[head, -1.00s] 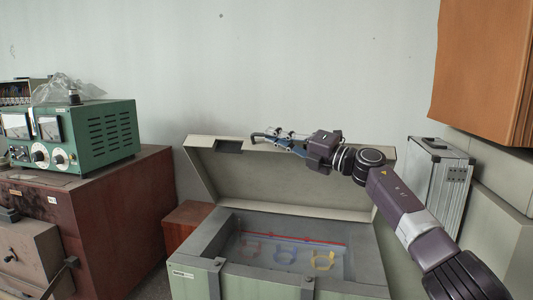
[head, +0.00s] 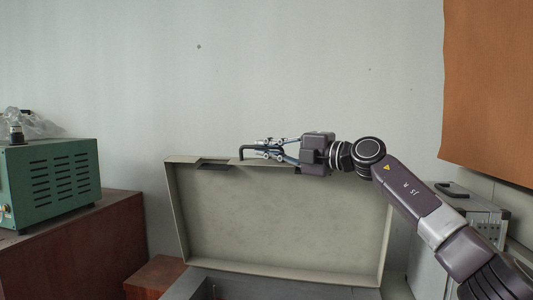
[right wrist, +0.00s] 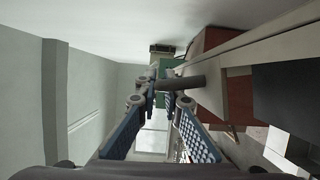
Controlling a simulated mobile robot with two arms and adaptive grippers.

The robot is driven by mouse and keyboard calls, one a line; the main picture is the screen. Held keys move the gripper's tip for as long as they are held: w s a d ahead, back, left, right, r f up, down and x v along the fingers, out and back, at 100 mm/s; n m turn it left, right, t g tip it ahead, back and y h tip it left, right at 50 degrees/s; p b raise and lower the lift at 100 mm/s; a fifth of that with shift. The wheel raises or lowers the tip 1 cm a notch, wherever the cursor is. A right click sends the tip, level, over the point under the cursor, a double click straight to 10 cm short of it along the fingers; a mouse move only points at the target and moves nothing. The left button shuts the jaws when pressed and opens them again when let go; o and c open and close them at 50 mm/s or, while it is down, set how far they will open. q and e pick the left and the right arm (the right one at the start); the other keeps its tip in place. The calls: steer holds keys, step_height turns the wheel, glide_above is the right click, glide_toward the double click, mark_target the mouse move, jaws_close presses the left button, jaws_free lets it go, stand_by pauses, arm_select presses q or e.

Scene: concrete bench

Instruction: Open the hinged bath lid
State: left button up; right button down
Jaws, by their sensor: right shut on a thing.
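The bath lid (head: 280,220) is a pale grey-beige panel, raised on its hinge with its inner face toward me in the head view. A dark bar handle (head: 243,152) is at its upper edge. My right gripper (head: 258,150) is shut on this handle. In the right wrist view the handle is a dark bar (right wrist: 182,83) between the fingertips (right wrist: 163,95), and the lid's edge (right wrist: 250,45) runs off to the right. My left gripper is out of view.
A green instrument box (head: 55,182) stands on a reddish-brown cabinet (head: 80,240) at left. A silver case (head: 478,215) stands at right behind my right arm. An orange-brown panel (head: 490,90) hangs at upper right. The wall above the lid is bare.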

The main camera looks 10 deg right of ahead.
steer(key=shift+f, duration=0.15)
steer(key=c, duration=2.1)
jaws_free()
steer(key=shift+w, duration=0.1)
steer(key=shift+d, duration=0.15)
steer(key=v, duration=1.2)
